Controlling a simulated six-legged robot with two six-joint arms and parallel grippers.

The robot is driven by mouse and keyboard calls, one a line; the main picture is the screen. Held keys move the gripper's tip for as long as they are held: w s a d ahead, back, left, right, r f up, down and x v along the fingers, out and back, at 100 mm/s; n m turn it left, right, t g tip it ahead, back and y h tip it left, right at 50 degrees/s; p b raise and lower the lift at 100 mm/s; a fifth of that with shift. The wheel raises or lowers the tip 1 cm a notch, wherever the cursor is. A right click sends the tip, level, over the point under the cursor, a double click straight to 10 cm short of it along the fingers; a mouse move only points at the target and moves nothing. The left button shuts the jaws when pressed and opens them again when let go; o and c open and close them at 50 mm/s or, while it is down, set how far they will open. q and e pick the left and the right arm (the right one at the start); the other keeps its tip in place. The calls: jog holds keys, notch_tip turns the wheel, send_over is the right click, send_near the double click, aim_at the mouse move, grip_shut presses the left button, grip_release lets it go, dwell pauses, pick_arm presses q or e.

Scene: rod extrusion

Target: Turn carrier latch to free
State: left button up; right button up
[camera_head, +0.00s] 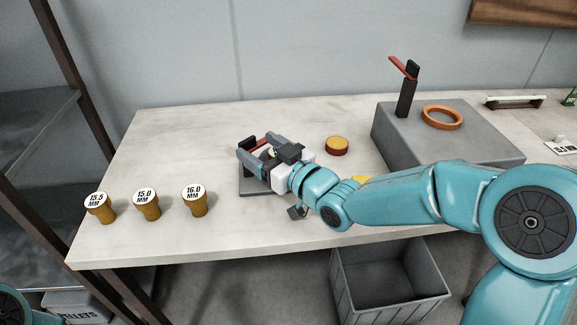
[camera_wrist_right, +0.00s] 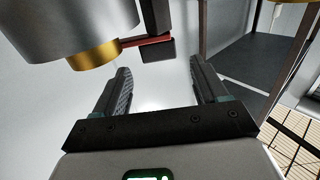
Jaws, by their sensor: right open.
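My right gripper (camera_head: 252,153) is at a small dark stand with a grey base (camera_head: 256,189) on the table, and its arm comes in from the right. A red lever (camera_head: 259,142) shows just behind the fingers. In the right wrist view the gripper (camera_wrist_right: 160,76) is open, with nothing between the fingers. There a red lever (camera_wrist_right: 146,41) with a black end block (camera_wrist_right: 158,50) lies ahead of the fingertips, beside a grey cylinder (camera_wrist_right: 70,25) with a gold lower ring (camera_wrist_right: 95,56). Whether the fingers touch the lever cannot be told. My left gripper is out of view.
Several gold plugs with size labels, such as 15.0 MM (camera_head: 147,205), stand at the left. A gold and red disc (camera_head: 337,146) lies behind the arm. A grey block (camera_head: 462,138) carries an orange ring (camera_head: 442,117) and a red-levered post (camera_head: 406,98). A grey bin (camera_head: 389,291) is below the table.

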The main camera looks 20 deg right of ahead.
jog(key=v, duration=0.9)
jog(key=shift+s, duration=0.25)
jog(key=shift+d, duration=0.1)
